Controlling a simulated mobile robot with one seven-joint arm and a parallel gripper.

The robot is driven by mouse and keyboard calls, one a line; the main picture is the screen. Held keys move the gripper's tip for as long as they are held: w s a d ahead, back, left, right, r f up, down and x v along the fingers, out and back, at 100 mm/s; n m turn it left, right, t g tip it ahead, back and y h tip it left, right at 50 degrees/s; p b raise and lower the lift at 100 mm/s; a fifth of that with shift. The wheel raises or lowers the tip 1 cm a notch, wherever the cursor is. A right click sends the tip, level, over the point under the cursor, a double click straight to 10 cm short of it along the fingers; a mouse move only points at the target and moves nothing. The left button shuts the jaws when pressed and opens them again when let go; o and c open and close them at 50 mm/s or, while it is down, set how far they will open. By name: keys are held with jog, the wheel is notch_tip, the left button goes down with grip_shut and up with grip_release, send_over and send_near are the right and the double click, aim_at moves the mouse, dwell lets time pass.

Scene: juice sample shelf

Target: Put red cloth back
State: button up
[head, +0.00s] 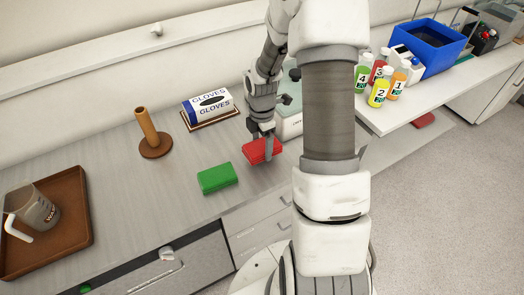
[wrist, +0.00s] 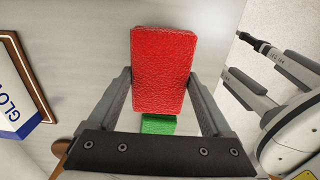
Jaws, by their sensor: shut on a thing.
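The red cloth (head: 262,150) is a folded red block at the right part of the grey counter, close to its front edge. My gripper (head: 265,136) points down at it and is shut on it. In the wrist view the red cloth (wrist: 163,70) sits between the two fingers of my gripper (wrist: 161,90). I cannot tell whether the cloth touches the counter or is slightly lifted.
A green cloth (head: 217,178) lies left of the red one. A glove box (head: 208,105), a brown holder (head: 155,143) and a brown tray (head: 75,238) with a jug stand further left. Several numbered bottles (head: 379,92) and a blue bin (head: 430,45) are on the right shelf (head: 400,117).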

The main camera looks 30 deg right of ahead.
aim_at(262, 146)
jog(key=shift+f, duration=1.6)
jog(key=shift+f, duration=0.25)
jog(key=o, duration=1.2)
jog(key=shift+o, duration=0.2)
notch_tip(262, 146, up, 12)
jog(key=shift+r, duration=0.25)
